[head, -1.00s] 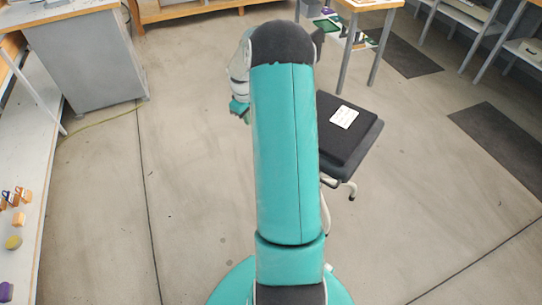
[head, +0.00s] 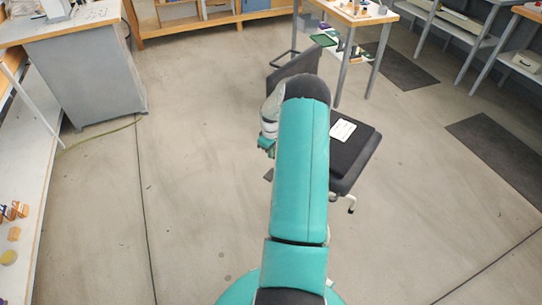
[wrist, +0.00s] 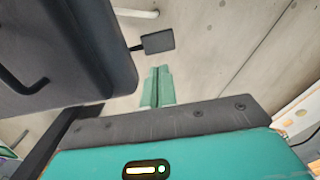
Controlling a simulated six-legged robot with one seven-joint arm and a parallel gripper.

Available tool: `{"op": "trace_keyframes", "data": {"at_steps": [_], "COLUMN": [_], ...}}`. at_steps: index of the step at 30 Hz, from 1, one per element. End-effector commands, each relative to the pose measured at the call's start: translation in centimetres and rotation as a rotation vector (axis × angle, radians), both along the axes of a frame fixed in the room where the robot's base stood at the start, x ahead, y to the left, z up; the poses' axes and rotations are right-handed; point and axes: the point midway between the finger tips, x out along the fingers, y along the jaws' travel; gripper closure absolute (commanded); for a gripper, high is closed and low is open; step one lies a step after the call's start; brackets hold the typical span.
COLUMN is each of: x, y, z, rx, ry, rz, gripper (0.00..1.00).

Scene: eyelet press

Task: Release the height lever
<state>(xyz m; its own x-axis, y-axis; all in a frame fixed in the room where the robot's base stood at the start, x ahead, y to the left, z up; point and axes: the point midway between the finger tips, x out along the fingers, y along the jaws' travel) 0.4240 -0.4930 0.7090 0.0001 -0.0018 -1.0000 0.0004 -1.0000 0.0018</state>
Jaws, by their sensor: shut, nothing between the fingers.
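The dark office chair (head: 357,162) stands behind my arm in the head view, its backrest (head: 296,66) rising beyond my elbow. In the wrist view its dark seat (wrist: 60,50) fills the upper left. The height lever (wrist: 157,42) is a flat dark paddle on a thin rod coming out from the seat's side. A small dark patch at the chair's left in the head view may be this paddle (head: 268,175). My gripper (wrist: 157,72) has its green fingers shut and empty. The fingertips point toward the paddle, apart from it in the picture. My gripper also shows in the head view (head: 266,147).
A white paper (head: 342,129) lies on the chair seat. A grey cabinet bench (head: 90,80) stands at the upper left and a small wooden-topped table (head: 350,15) behind the chair. Floor between the cabinet and chair is clear.

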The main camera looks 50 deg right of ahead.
Motion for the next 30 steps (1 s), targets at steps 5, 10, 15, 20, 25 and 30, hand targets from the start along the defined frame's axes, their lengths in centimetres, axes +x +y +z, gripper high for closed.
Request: {"op": "trace_keyframes", "data": {"at_steps": [5,10,15,20,25,30], "x": [0.0,0.0,0.0,0.0,0.0,0.0], "y": [0.1,0.1,0.1,0.0,0.0,0.0], "z": [-3.7,-7.1,-10.0,-11.4,-11.7,-11.7], "rx": [0.003,0.003,0.003,0.0,-0.001,-0.001], "ry": [0.001,0.001,0.001,0.0,-0.001,0.0], "rz": [0.001,0.0,0.001,0.001,0.001,0.001], "gripper": [1.0,1.0,1.0,1.0,1.0,1.0]}}
